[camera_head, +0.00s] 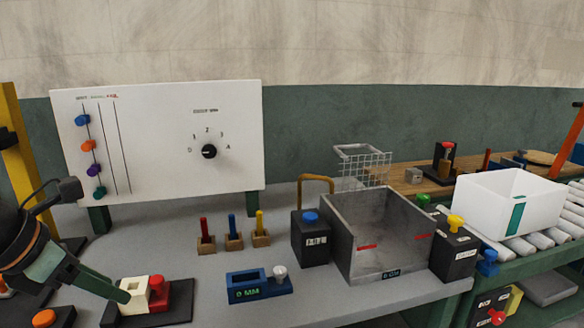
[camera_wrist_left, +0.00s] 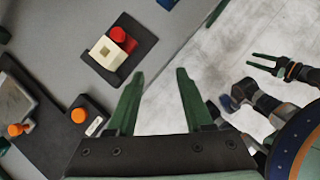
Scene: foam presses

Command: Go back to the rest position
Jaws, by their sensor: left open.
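My left gripper (camera_head: 122,294) comes in at the lower left of the head view, over the front of the bench. In the left wrist view it (camera_wrist_left: 156,80) is open, with two green fingers apart and nothing between them. A black plate (camera_head: 160,305) with a cream block (camera_head: 136,294) and a red-topped piece (camera_head: 157,284) lies close by the fingertips. In the wrist view the cream block (camera_wrist_left: 107,52) lies beyond the left finger, apart from it. My right gripper (camera_wrist_left: 264,63) shows small at the right of the wrist view, its two fingers apart and empty over the floor.
A white panel (camera_head: 230,140) with coloured sliders and a dial stands behind. A grey metal bin (camera_head: 380,225) sits between black button boxes. A blue holder (camera_head: 245,287) and several coloured pegs (camera_head: 232,228) stand mid-bench. A white box (camera_head: 500,195) rests on rollers at right.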

